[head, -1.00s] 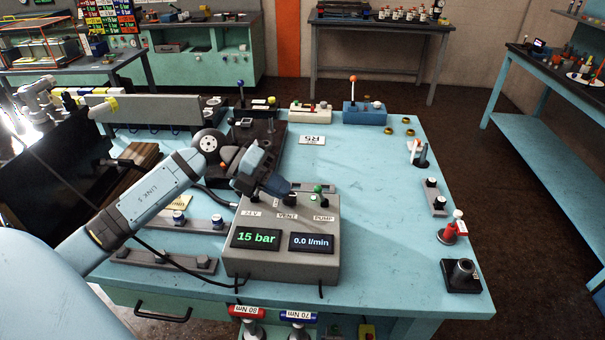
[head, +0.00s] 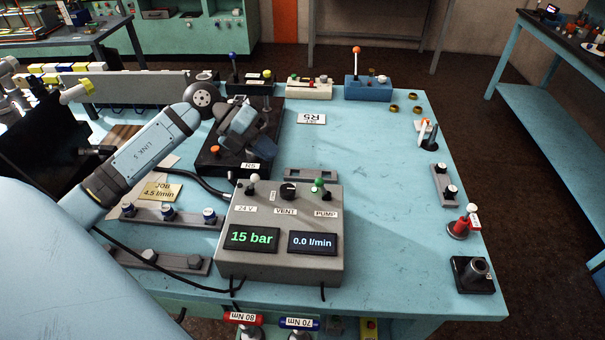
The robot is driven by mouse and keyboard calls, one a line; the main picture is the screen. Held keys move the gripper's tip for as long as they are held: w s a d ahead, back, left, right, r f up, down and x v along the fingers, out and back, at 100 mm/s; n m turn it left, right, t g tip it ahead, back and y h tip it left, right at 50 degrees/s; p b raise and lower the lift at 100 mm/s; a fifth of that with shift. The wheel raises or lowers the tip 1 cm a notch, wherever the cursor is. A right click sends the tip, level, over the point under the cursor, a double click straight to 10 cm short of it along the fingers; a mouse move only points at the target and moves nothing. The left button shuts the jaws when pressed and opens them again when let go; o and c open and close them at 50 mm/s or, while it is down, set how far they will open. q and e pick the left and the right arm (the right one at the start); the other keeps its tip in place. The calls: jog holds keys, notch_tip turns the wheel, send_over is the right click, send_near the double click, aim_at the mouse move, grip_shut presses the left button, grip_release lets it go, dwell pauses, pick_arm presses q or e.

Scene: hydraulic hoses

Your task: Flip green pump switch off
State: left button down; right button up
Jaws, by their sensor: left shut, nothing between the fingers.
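The green pump switch (head: 318,185) is a small green-tipped toggle on top of the grey control box (head: 330,262), above the PUMP label (head: 325,213). The box displays read 15 bar and 0.0 l/min. A white-tipped toggle (head: 254,178) stands above the 24 V label, and a black knob (head: 288,191) above the VENT label. My left gripper (head: 262,150) is shut and empty, behind the box and to the left of the green switch, apart from it. It hangs over the dark R5 block. My right gripper is not in view.
The dark R5 block (head: 215,170) lies behind the box. A blue unit with an orange-tipped lever (head: 368,90) and a white unit (head: 309,91) stand at the back edge. Fittings line the right edge. The blue tabletop (head: 390,180) right of the box is clear.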

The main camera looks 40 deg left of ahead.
pick_arm(q)
jog(key=shift+f, duration=0.1)
jog(key=p, duration=0.2)
send_near(322, 187)
jog(key=x, duration=0.3)
jog(key=f+x, duration=0.1)
jog(key=x, duration=0.1)
jog(key=shift+a+f, duration=0.15)
jog(key=shift+a, duration=0.05)
jog(key=shift+w, duration=0.1)
